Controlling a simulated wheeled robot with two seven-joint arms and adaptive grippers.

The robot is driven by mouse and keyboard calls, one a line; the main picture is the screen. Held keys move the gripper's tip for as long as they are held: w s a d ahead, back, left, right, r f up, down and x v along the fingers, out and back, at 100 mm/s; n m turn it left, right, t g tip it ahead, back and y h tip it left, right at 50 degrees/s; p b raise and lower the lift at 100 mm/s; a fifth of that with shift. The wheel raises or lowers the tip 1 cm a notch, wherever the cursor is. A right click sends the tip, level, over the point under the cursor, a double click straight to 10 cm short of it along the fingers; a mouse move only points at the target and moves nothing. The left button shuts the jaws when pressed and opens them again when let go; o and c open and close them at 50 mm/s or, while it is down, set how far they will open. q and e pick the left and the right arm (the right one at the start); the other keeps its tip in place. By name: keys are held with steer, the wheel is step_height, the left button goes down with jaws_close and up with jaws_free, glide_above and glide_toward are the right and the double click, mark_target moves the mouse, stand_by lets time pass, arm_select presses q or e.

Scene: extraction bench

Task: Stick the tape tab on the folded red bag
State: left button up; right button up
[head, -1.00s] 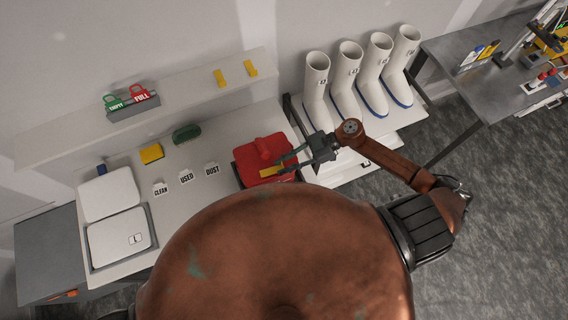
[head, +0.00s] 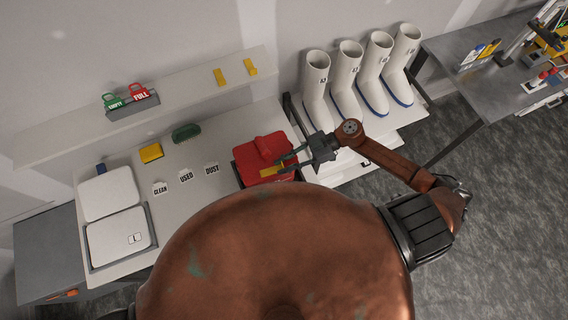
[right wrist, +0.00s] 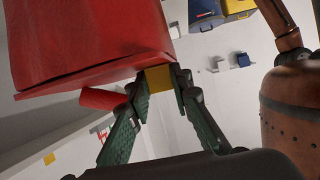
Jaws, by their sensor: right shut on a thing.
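The folded red bag (head: 252,167) sits at the right end of the bench in a dark holder, with a raised folded part on top. In the right wrist view the red bag (right wrist: 85,40) fills the upper left. My right gripper (head: 279,168) is shut on a yellow tape tab (head: 267,172), at the bag's front right. In the right wrist view the tab (right wrist: 160,77) is between the fingertips (right wrist: 158,84), close against the bag's lower edge. I cannot tell whether it touches. My left gripper is not in view.
White boots (head: 345,85) stand right of the bag, behind my right arm. CLEAN, USED and DUST labels (head: 187,177), a yellow block (head: 151,153), a green item (head: 186,132) and white trays (head: 118,235) lie to the left.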

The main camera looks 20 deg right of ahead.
steer(key=o, duration=0.8)
steer(key=shift+f, duration=0.1)
steer(key=v, duration=1.2)
steer(key=shift+c, duration=0.3)
